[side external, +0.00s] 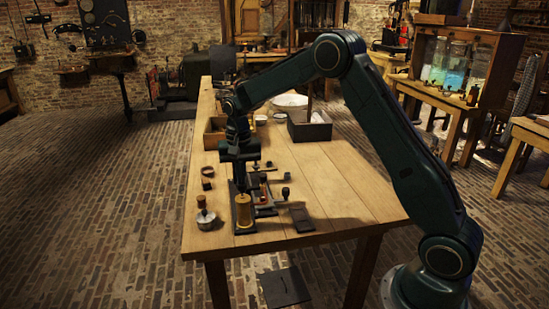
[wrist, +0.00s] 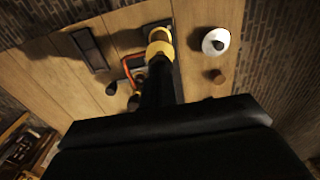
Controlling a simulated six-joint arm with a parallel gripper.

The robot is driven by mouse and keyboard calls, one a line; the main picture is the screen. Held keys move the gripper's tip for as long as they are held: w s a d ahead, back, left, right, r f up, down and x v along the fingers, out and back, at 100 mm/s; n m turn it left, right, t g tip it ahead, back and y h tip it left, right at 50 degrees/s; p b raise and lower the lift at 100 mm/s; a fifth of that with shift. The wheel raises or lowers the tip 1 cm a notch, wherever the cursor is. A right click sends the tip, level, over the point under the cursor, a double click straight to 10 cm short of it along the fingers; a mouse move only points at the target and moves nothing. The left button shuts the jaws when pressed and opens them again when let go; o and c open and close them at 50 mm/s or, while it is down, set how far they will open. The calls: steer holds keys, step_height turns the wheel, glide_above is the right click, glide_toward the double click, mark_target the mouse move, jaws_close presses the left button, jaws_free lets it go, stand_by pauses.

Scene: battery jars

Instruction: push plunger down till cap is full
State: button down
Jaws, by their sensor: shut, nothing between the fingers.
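A brass cylinder (side external: 243,212) stands upright near the front left of the bench. Its brass top shows in the wrist view (wrist: 160,48). My gripper (side external: 239,184) points down just above and behind the cylinder in the side view. In the wrist view my shut fingers (wrist: 160,72) reach close to the brass and hold nothing. I cannot tell whether they touch it, and they hide part of it. I cannot make out the plunger apart from the cylinder, nor a cap or its fill level.
A pale round dish with a dark knob (side external: 206,217) stands left of the cylinder. A dark flat block (side external: 301,218) lies to the right. Small dark fittings crowd the cylinder. A dark box (side external: 310,130) stands farther back. The bench's right front (side external: 365,205) is clear.

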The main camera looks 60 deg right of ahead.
steer(key=shift+s+f, duration=0.1)
steer(key=shift+f, duration=0.6)
step_height(320, 180, up, 14)
steer(key=shift+r, duration=0.25)
stand_by(0.4)
steer(key=shift+r, duration=0.1)
stand_by(0.4)
